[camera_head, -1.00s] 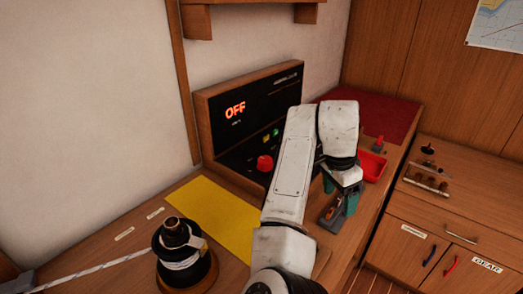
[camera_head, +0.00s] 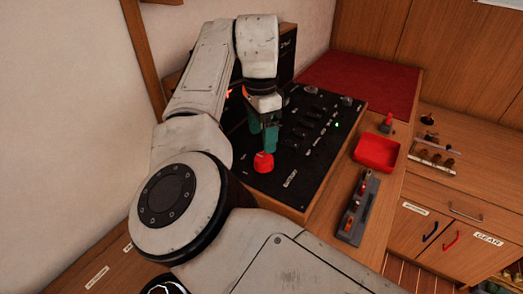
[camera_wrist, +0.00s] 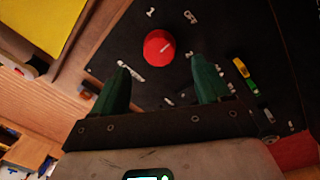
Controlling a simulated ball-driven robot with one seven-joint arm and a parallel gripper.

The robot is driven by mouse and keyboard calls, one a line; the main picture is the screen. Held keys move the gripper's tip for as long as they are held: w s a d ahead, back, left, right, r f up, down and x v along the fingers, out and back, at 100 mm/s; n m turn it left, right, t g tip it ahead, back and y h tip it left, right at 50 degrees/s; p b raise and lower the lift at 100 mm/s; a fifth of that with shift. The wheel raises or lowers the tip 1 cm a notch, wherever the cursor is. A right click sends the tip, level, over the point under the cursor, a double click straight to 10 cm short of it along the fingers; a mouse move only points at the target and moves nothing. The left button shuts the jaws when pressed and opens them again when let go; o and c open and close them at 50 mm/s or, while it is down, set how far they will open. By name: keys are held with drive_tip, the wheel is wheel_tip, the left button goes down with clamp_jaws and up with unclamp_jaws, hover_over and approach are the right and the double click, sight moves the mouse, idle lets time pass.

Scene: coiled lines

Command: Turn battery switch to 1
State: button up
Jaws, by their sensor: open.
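The battery switch is a round red knob (camera_head: 263,162) on the black sloping panel (camera_head: 300,190), with a label reading like "BATTERY" to its right. In the wrist view the red knob (camera_wrist: 159,48) shows a pale pointer line, with a "1" and other marks printed around it. My gripper (camera_head: 263,142) is just behind the knob in the head view, its green fingers pointing down at the panel. In the wrist view my gripper (camera_wrist: 160,82) is open, and the knob lies beyond the gap between its fingertips. I see no contact.
Small toggles and a green light (camera_head: 337,125) sit on the panel's right. A red tray (camera_head: 377,153), a grey holder (camera_head: 357,205) and a red-topped item (camera_head: 388,120) stand right of the panel. A yellow sheet (camera_wrist: 38,22) shows in the wrist view.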

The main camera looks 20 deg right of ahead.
sight(263, 158)
drive_tip(key=f, duration=0.6)
drive_tip(key=shift+s+f, duration=0.3)
drive_tip(key=shift+f, duration=0.05)
drive_tip(key=shift+c, duration=0.3)
drive_tip(key=c, duration=1)
drive_tip(key=shift+o, duration=0.2)
